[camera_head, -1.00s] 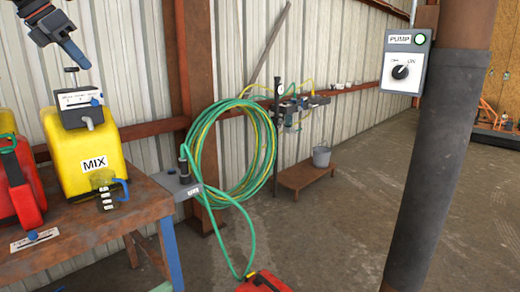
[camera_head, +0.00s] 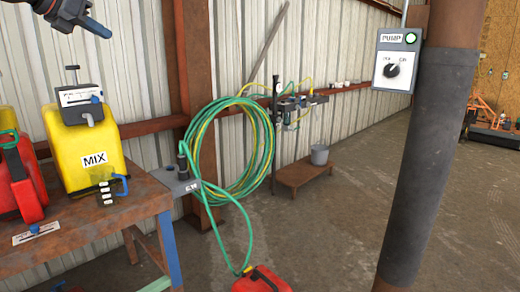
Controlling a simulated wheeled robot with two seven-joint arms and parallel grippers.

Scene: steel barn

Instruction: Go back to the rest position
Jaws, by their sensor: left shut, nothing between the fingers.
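My left gripper (camera_head: 97,28) shows at the top left edge of the view, shut and empty. Part of my arm behind it is cut off by the frame. The gripper is up in the air, above and apart from a yellow tank (camera_head: 84,152) labelled MIX. A grey box (camera_head: 80,104) with a dark T-shaped handle (camera_head: 72,72) sits on top of the tank. The handle is below the gripper and clear of it. My right gripper is not in view.
A green hose (camera_head: 262,150) hangs coiled on the wall. A pump switch box (camera_head: 397,60) is fixed to a post (camera_head: 430,160). A bucket (camera_head: 319,155) stands on a low bench. Open floor lies between.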

